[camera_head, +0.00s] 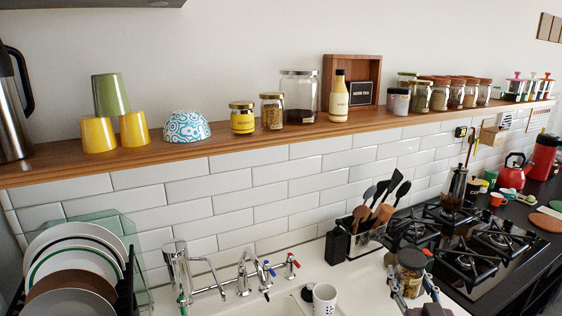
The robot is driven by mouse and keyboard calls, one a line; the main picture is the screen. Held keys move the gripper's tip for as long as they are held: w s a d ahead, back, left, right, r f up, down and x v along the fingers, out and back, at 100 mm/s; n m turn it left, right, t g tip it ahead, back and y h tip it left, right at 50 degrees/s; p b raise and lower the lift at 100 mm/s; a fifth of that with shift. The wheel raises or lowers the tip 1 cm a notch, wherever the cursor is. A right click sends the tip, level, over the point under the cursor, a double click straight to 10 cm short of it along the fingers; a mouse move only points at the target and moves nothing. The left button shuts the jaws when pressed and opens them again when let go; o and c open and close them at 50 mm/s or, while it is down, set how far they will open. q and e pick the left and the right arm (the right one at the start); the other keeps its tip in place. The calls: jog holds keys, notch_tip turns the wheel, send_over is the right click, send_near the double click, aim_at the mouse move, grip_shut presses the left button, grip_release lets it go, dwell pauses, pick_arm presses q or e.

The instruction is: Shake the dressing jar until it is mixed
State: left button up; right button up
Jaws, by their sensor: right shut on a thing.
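The dressing jar (411,263) is a small glass jar with a dark lid and brownish contents, at the bottom right of the head view. My right gripper (411,284) comes up from the bottom edge with its fingers on both sides of the jar and is shut on it. The jar looks roughly upright, above the white counter beside the hob. The fingers hide part of its sides and lower end. My left gripper is not in view.
The black gas hob (468,243) lies right of the jar. A utensil holder (366,237) stands behind it. A white patterned mug (324,299), taps (250,270) and a dish rack with plates (75,262) are to the left. A wooden shelf (240,145) with jars runs above.

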jog(key=s+a+r+n+y, duration=0.1)
jog(key=s+a+y, duration=0.1)
jog(key=s+a, duration=1.1)
jog(key=r+p, duration=0.3)
jog(key=a+r+p, duration=0.1)
jog(key=r+p, duration=0.1)
jog(key=shift+w+a+r, duration=0.1)
jog(key=shift+w+r, duration=0.1)
jog(key=shift+w, duration=0.15)
notch_tip(320, 180, down, 5)
jog(key=shift+s+r, duration=0.1)
jog(key=shift+r, duration=0.05)
